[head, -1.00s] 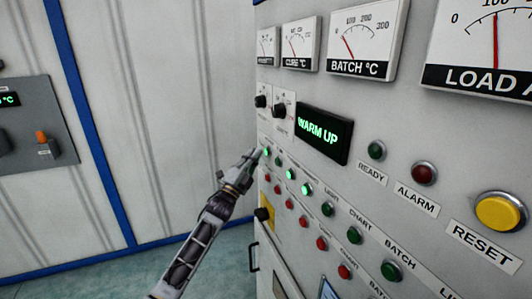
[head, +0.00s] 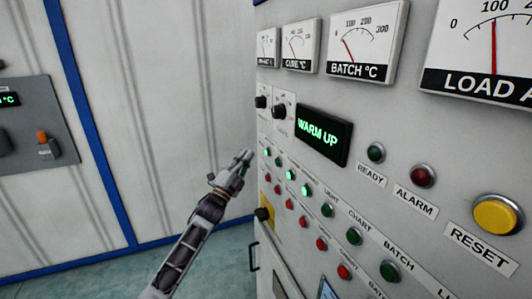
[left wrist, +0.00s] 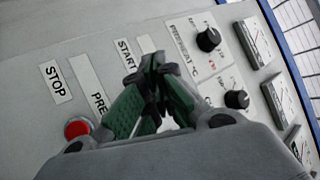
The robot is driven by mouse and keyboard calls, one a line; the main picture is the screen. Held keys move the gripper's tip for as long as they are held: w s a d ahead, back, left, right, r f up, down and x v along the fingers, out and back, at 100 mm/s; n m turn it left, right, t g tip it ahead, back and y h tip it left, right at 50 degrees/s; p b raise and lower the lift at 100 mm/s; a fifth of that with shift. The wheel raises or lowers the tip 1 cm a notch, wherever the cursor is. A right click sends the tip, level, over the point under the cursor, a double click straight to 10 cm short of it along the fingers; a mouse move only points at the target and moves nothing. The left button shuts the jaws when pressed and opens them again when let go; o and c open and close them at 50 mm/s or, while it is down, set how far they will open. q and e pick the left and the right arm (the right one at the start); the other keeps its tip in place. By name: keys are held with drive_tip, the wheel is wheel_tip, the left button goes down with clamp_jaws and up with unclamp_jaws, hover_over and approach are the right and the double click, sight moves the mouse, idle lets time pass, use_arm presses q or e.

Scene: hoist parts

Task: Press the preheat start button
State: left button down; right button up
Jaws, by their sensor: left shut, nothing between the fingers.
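My left gripper (head: 243,157) is shut and empty, pointing at the left end of the grey control panel (head: 400,130). A gap shows between its fingertips and the panel. A green button (head: 266,152) at the left end of the upper button row looks lit, just right of the fingertips. In the left wrist view, the shut fingers (left wrist: 155,64) cover the place beside the START label (left wrist: 126,52), so the button is hidden there. A red button (left wrist: 77,129) sits near the STOP label (left wrist: 56,82) and a partly hidden label starting "PRE". My right gripper is not in view.
A display (head: 322,135) reads WARM UP. Two black knobs (head: 279,112) sit above the button rows. Several green and red buttons run along the panel, with a yellow RESET button (head: 497,214) at right. Open floor (head: 115,275) lies left of the panel.

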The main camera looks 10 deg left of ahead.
use_arm(q)
drive_tip(key=shift+s+a, duration=0.6)
drive_tip(key=shift+a, duration=0.25)
drive_tip(key=shift+w+f, duration=0.1)
